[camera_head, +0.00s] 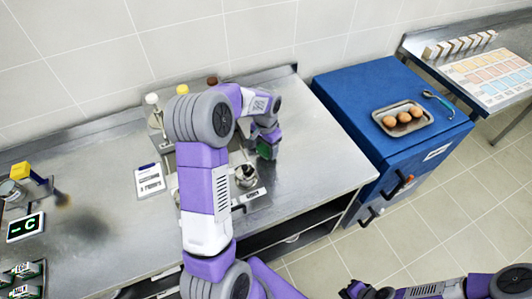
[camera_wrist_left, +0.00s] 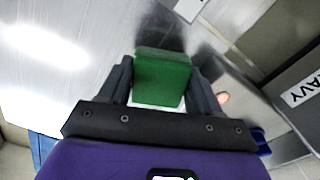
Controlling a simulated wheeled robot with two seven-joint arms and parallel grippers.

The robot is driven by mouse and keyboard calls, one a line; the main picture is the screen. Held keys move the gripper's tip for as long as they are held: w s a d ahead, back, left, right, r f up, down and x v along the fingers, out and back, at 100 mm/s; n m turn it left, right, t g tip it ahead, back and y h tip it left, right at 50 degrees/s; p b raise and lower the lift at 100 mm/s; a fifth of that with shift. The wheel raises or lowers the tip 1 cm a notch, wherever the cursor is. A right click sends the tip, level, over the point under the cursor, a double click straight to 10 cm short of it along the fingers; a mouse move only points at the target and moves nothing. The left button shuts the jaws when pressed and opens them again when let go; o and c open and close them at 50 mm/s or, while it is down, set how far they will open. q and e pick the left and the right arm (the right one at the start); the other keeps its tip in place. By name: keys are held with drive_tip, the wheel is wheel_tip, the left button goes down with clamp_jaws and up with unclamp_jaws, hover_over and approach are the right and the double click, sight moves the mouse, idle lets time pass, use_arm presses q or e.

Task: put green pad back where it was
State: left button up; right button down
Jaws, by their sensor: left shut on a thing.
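The green pad (camera_wrist_left: 162,78) is a flat green block between the two fingers of my left gripper (camera_wrist_left: 161,86) in the left wrist view. The fingers are shut on its sides. In the head view my left gripper (camera_head: 266,140) is over the right part of the steel counter, and the pad (camera_head: 266,151) shows as a small dark green patch under it. I cannot tell whether the pad touches the counter. My right gripper (camera_head: 366,290) is at the bottom edge of the head view, away from the counter; its jaws are unclear.
A small steel pot (camera_head: 245,176) stands near the left gripper. My left arm hides part of the steel counter (camera_head: 325,160). A blue cabinet (camera_head: 350,92) holds a tray (camera_head: 379,116) of eggs. A printed card (camera_head: 149,181) lies left of my arm. The counter's right end is clear.

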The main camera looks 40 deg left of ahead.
sight(266, 147)
use_arm(q)
drive_tip(key=shift+f, duration=1.3)
drive_tip(key=shift+f, duration=0.2)
drive_tip(key=o, duration=0.7)
drive_tip(key=shift+o, duration=0.2)
drive_tip(key=shift+r, duration=0.1)
wheel_tip(266, 147, up, 12)
drive_tip(key=shift+r+p, duration=0.15)
drive_tip(key=shift+p, duration=0.9)
